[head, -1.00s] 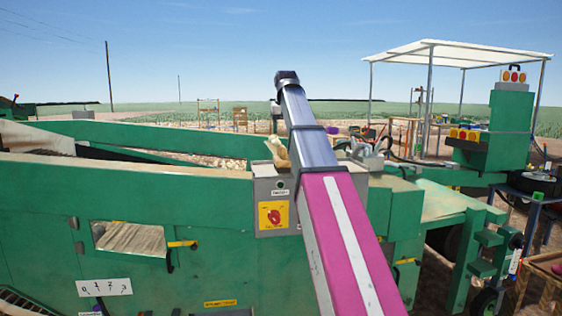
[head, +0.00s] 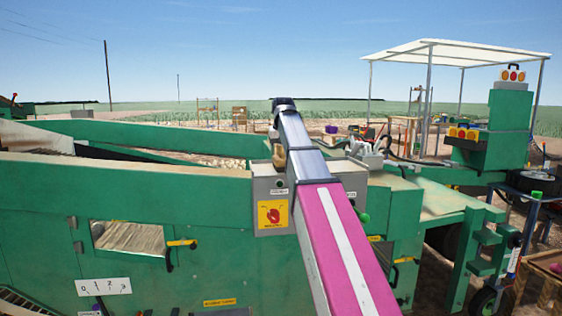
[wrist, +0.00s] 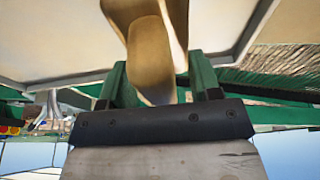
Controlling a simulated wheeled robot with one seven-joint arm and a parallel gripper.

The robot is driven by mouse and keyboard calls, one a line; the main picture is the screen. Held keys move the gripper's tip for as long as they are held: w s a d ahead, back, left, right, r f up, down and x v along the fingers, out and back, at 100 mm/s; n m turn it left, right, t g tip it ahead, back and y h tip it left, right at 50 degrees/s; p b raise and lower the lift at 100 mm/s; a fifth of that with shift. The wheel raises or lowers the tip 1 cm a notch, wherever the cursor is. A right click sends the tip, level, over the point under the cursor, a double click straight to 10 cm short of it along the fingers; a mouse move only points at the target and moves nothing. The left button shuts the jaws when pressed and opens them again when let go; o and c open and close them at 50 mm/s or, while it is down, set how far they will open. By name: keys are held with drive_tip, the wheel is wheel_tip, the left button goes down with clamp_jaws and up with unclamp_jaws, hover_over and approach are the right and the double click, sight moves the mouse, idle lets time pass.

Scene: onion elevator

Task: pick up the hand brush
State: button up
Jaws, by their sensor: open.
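In the head view, the tan hand brush (head: 279,157) is at the top of the grey control box (head: 262,185), partly covered by my arm. In the wrist view, the hand brush (wrist: 150,60) looks large and close, a smooth tan curved shape. It lies between the green fingers of my gripper (wrist: 157,72), one on each side. My gripper is open, and I cannot tell whether a finger touches the brush. My forearm hides most of the gripper in the head view. The brush's bristles cannot be made out.
A yellow plate with a red switch (head: 273,215) is on the box front. The long green machine (head: 130,205) fills the foreground. White handles (head: 368,148) stand right of my arm. A canopy (head: 455,53) stands at the back right.

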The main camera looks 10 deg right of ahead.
idle(0.3)
clamp_jaws()
drive_tip(key=shift+r, duration=0.6)
wheel_tip(320, 180, up, 3)
drive_tip(key=shift+w+f, duration=0.1)
drive_tip(key=s+a+r, duration=0.4)
drive_tip(key=a+r, duration=0.3)
drive_tip(key=a, duration=0.4)
drive_tip(key=shift+s, duration=0.1)
